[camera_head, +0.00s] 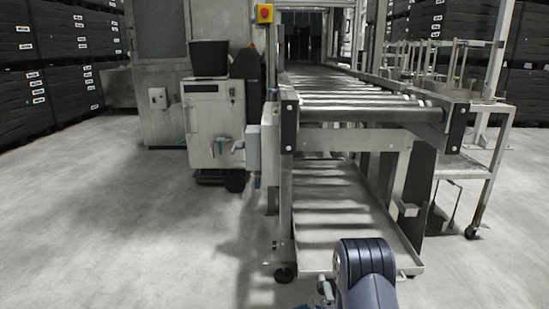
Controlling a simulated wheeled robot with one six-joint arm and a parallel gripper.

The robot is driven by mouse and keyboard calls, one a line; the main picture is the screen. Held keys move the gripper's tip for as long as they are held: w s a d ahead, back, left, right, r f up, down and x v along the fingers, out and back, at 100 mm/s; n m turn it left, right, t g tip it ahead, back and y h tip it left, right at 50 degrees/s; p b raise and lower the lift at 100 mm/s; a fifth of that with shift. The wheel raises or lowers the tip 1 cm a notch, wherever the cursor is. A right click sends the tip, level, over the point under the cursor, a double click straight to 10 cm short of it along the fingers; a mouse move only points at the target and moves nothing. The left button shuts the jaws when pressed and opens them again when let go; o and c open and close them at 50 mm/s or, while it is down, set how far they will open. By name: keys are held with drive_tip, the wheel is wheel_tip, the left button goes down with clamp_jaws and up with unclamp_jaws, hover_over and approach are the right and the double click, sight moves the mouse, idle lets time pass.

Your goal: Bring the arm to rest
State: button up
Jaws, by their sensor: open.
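A dark blue-grey rounded link of my arm (366,272) rises into the bottom edge of the view, right of centre. A smaller metallic part shows just left of it, cut off by the edge, and I cannot tell what it is. My gripper cannot be made out here. No object is seen held by the arm.
A roller conveyor (345,100) stands ahead, with a low metal tray (345,262) beneath it, behind the arm link in the picture. A white machine (213,122) stands left of it, a metal rack (470,172) right. Dark crate stacks (50,70) line the back. Left floor (110,220) is clear.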

drive_tip(key=s+p, duration=0.2)
drive_tip(key=s, duration=0.5)
drive_tip(key=w+b, duration=0.3)
drive_tip(key=w, duration=0.7)
drive_tip(key=shift+w+b, duration=0.3)
drive_tip(key=shift+b, duration=0.1)
drive_tip(key=shift+w, duration=0.25)
drive_tip(key=n, duration=0.4)
drive_tip(key=shift+r, duration=0.1)
drive_tip(key=n, duration=0.9)
drive_tip(key=shift+n, duration=0.4)
drive_tip(key=n, duration=0.4)
drive_tip(key=shift+s+p, duration=0.4)
drive_tip(key=shift+s, duration=0.6)
